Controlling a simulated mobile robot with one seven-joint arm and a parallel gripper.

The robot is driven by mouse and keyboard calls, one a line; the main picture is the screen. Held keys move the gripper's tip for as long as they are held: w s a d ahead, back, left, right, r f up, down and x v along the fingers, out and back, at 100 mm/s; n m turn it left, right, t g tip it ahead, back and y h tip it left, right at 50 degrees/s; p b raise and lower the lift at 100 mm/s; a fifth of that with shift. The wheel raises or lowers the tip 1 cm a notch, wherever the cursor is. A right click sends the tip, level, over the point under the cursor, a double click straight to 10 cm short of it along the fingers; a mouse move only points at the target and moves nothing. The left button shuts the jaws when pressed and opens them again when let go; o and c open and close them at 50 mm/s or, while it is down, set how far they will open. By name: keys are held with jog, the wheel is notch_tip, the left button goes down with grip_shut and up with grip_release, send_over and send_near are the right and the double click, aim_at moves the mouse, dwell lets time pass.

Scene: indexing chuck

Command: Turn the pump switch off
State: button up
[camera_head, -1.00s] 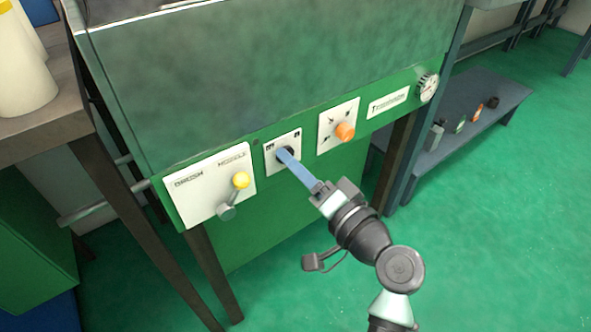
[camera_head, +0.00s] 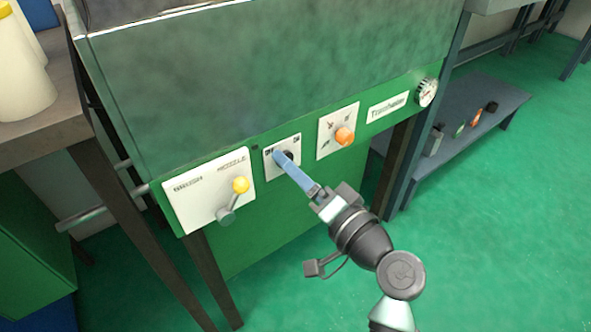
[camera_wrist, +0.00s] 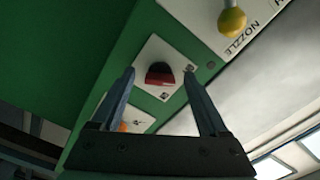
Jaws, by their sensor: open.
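A small white plate (camera_head: 270,166) on the green machine front carries a dark knob (camera_head: 290,155), which I take to be the pump switch; its labels are too small to read. In the wrist view the knob (camera_wrist: 159,74) is black with a red face, on its white plate (camera_wrist: 152,52). My gripper (camera_head: 280,157) reaches the plate with its blue fingers, which partly cover the knob in the head view. In the wrist view my gripper (camera_wrist: 158,73) is open, one finger on each side of the knob; contact cannot be told.
A white panel (camera_head: 195,190) with a yellow-tipped lever (camera_head: 240,185) is left of the plate. An orange knob (camera_head: 344,136) on another plate is to its right, then a nameplate (camera_head: 388,104) and a gauge (camera_head: 427,92). The green floor in front is clear.

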jog(key=p+v, duration=0.3)
jog(key=v, duration=1)
jog(key=shift+p, duration=0.3)
jog(key=w+a+r+n+t+h+p, duration=0.1)
jog(key=w+r+h, duration=0.15)
jog(key=r, duration=0.45)
jog(key=w+a+r+n+t+h, duration=0.1)
jog(key=w+a+r+n+t, duration=0.15)
jog(key=r, duration=0.55)
jog(key=w+r+h+p, duration=0.1)
jog(key=w+r+h, duration=0.1)
jog(key=w+r, duration=0.35)
jog(key=s+a+r+t+h+p, duration=0.1)
jog(key=s+a+r+t+h, duration=0.3)
jog(key=r, duration=0.6)
jog(key=s+d+r+n+t+y, duration=0.1)
jog(key=s+r+t, duration=0.1)
jog(key=s+r, duration=0.6)
jog(key=s+a+r+t+h+p, duration=0.15)
jog(key=s+r+t, duration=0.25)
jog(key=r, duration=0.7)
notch_tip(320, 180, up, 37)
jog(key=w+p, duration=0.1)
jog(key=p, duration=3.6)
jog(key=shift+w+g+h, duration=0.15)
jog(key=shift+g+h, duration=0.15)
jog(key=shift+g, duration=0.05)
